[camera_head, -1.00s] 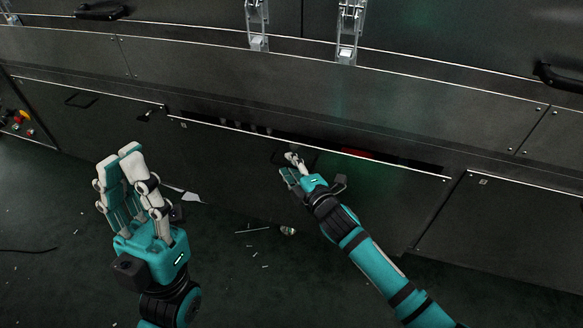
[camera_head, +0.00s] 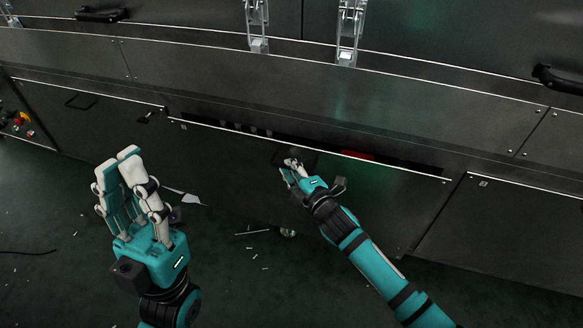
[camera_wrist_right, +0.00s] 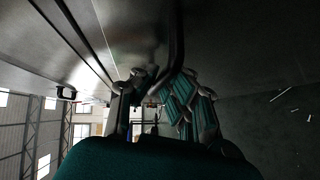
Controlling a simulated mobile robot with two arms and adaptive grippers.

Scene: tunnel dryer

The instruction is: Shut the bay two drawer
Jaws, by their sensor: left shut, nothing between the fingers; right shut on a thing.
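The bay two drawer (camera_head: 390,190) is the wide dark front in the middle of the lower row in the head view. It stands partly out: a dark gap shows behind its bright top edge, with a red thing (camera_head: 357,155) inside. My right gripper (camera_head: 291,166) is at the drawer front, shut on the drawer's dark handle (camera_wrist_right: 178,45), whose curved bar shows in the right wrist view. The fingers hide part of the handle. My left gripper (camera_head: 118,165) is shut and empty, held up in front of the machine at left, apart from the drawer.
Closed-looking fronts flank the drawer, one at left (camera_head: 90,115) and one at right (camera_head: 510,230). Metal latches (camera_head: 347,30) and dark handles sit on the upper panels. A control panel (camera_head: 18,122) is at the far left. White scraps (camera_head: 183,196) lie on the dark floor.

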